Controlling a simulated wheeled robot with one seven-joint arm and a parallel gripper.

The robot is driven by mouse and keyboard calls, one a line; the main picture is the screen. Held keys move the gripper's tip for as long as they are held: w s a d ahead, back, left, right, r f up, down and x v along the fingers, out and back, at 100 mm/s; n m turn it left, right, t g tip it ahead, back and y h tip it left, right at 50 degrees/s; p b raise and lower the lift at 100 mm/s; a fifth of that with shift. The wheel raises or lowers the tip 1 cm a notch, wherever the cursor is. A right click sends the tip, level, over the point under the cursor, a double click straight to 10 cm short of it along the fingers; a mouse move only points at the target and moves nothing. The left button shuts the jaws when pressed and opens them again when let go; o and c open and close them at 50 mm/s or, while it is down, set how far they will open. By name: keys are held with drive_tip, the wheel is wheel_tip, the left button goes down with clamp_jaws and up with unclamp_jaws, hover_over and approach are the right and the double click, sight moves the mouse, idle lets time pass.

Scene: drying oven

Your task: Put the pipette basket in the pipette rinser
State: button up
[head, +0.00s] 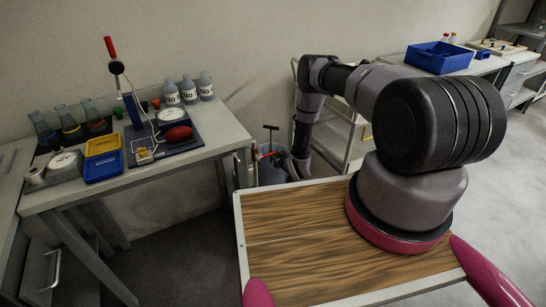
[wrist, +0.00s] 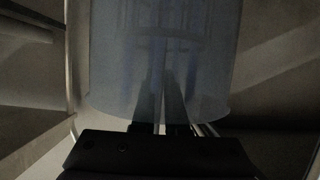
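A blue-grey cylindrical vessel (head: 271,172), which looks like the pipette rinser, stands low between the left bench and the white cart. A dark upright rod with a crossbar handle (head: 270,128) rises above it; it may belong to the pipette basket, but I cannot tell. My gripper (head: 270,156) is down at the vessel, small and partly hidden in the head view. In the wrist view a translucent bluish cylinder (wrist: 205,65) fills the middle. My gripper's dark fingers (wrist: 160,90) overlap it, close together with a thin pale strip between. Whether they grip anything is unclear.
The left bench (head: 215,135) carries flasks, bottles, a balance, a blue tray (head: 103,167) and a yellow tray (head: 102,145). A white cart (head: 348,130) stands close right of my forearm. A blue bin (head: 438,56) sits on the far right bench. Floor right is clear.

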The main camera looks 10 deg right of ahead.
drive_tip(key=shift+o, duration=0.9)
drive_tip(key=shift+s+d+f, duration=0.1)
drive_tip(key=shift+s+f, duration=0.3)
drive_tip(key=shift+f, duration=0.05)
drive_tip(key=shift+r, duration=0.25)
drive_tip(key=r+v, duration=0.1)
drive_tip(key=v, duration=1.1)
drive_tip(key=shift+w, duration=0.25)
